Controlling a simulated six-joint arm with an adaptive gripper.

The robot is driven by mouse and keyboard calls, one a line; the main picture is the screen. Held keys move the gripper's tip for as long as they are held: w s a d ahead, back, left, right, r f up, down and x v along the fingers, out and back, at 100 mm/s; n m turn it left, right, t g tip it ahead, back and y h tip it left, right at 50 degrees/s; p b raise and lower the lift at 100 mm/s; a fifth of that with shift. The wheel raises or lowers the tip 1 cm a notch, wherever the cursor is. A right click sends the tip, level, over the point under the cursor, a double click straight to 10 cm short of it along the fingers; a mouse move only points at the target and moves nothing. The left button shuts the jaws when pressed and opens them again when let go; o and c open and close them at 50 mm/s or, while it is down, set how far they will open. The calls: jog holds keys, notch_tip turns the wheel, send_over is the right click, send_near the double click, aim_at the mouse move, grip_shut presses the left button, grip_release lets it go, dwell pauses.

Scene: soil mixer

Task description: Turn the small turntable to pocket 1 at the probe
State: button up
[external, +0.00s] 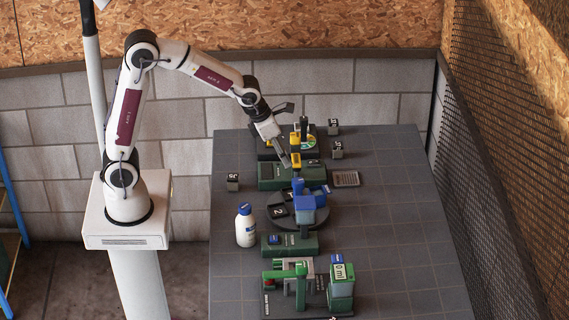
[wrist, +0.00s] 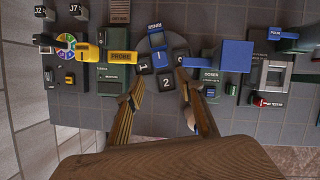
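The small turntable is a dark round disc (external: 301,222) in the middle of the bench; it also shows in the wrist view (wrist: 157,42). Its dark pocket blocks carry white numbers. Pocket 1 (wrist: 143,66) is on the left, toward the probe; pocket 2 (wrist: 166,82) points toward my gripper; a third block is partly hidden by the right finger. The green probe station (wrist: 115,73) with a yellow arm (wrist: 117,57) stands left of the disc. My gripper (wrist: 159,83) is open and empty, its fingers spread. In the external view my gripper (external: 284,160) appears above the probe station.
A blue arm (wrist: 235,54) and the green doser station (wrist: 210,80) are right of the disc. A white bottle (external: 245,227) stands left of it. A small colour wheel (wrist: 66,42) is beyond the probe. Dark cubes (external: 233,181) stand around. The bench's right side is clear.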

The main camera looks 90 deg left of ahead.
jog(key=shift+f, duration=0.1)
grip_shut()
notch_tip(320, 180, down, 10)
jog(key=s+d+n+g+y, duration=0.1)
jog(key=n+g, duration=0.4)
jog(key=n, duration=1.3)
jog(key=shift+s+d+y, duration=0.15)
jog(key=shift+d+y, duration=0.15)
jog(key=shift+d, duration=0.35)
